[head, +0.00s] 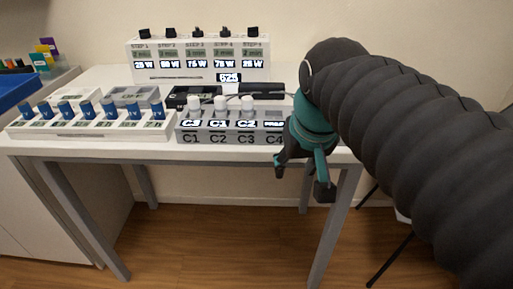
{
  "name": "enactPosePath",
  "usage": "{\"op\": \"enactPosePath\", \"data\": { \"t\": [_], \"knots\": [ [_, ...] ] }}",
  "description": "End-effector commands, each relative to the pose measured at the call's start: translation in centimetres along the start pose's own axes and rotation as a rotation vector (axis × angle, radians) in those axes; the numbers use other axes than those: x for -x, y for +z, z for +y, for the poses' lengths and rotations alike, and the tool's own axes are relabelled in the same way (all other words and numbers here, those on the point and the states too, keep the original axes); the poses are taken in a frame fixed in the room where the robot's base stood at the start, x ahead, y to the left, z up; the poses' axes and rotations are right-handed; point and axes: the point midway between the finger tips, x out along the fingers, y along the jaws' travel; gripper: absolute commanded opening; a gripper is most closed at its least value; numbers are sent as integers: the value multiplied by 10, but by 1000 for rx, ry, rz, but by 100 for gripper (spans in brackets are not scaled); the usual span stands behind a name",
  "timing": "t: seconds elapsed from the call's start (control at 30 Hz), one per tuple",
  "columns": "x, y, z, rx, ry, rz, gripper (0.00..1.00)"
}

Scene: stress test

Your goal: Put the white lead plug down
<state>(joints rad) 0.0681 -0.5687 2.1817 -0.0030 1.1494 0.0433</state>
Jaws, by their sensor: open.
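Three white plugs stand upright in a row on a grey socket block (202,139) marked C1 to C4: a left one (194,104), a middle one (220,104) and a right one (247,104). Small tags at their feet seem to read C3, C1 and C2. I cannot tell which is the white lead plug. My teal gripper (302,181) is open, with no object visible between its fingers. It points down at the table's front right edge, just right of the block. It hides the block's right end.
A white rack (90,131) with several blue-capped knobs stands left of the block. Behind are a dark device (180,97), a black bar (262,88), a small display reading 625 (229,77) and a panel of step dials (200,74). The white table (100,80) is crowded in front.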

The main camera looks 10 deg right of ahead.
Motion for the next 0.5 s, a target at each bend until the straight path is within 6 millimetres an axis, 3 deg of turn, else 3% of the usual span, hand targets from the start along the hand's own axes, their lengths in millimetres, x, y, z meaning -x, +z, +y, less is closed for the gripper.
{"op": "enactPosePath", "data": {
  "t": [0.03,0.2,0.3,0.5],
  "knots": [
    [-12,17,-4,23,-8,21,50],
    [-46,55,-12,82,-26,86,50],
    [-57,67,-13,98,-32,105,50],
    [-62,71,-14,105,-34,113,50]
  ]
}}
